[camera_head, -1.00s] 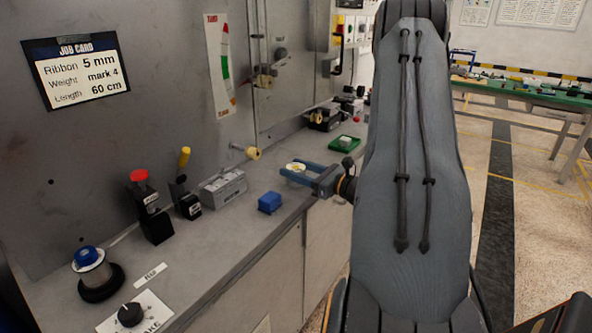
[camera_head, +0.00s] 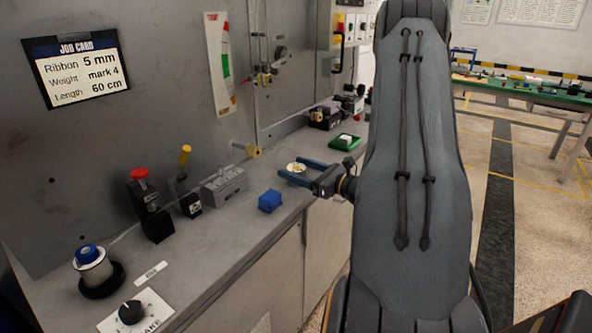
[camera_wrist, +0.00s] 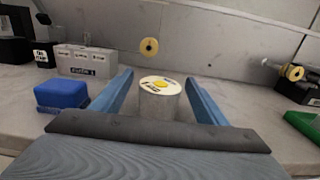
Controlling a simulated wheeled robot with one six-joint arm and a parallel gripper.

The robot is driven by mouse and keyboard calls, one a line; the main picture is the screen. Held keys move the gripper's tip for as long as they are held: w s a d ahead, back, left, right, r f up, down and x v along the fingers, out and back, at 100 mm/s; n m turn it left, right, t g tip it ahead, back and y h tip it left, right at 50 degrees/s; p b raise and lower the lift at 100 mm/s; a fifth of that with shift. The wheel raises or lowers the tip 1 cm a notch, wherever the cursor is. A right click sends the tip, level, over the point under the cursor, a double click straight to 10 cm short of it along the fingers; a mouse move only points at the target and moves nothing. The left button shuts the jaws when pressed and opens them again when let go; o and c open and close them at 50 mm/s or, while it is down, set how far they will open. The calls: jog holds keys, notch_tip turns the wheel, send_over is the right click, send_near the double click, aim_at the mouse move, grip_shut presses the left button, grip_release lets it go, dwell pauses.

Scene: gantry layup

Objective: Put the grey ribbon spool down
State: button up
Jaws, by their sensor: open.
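The grey ribbon spool (camera_wrist: 160,100) stands upright on the bench top, its pale top disc with a yellow centre facing up. It also shows in the head view (camera_head: 296,168), near the bench's front edge. My gripper (camera_wrist: 158,78) is open, with one blue finger on each side of the spool and a visible gap on both sides. In the head view my gripper (camera_head: 294,167) reaches in from the right, low over the bench. The spool's lower front is partly hidden by the gripper body in the wrist view.
A blue block (camera_head: 270,201) and a grey slotted block (camera_head: 224,187) stand left of the spool. A green tray (camera_head: 345,142) lies farther back. A yellow roller (camera_head: 253,151) sticks out of the wall panel. Lever and button units (camera_head: 150,205) stand farther left.

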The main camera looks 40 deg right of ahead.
jog(key=b+v, duration=0.2)
jog(key=v, duration=1)
jog(key=shift+w, duration=0.1)
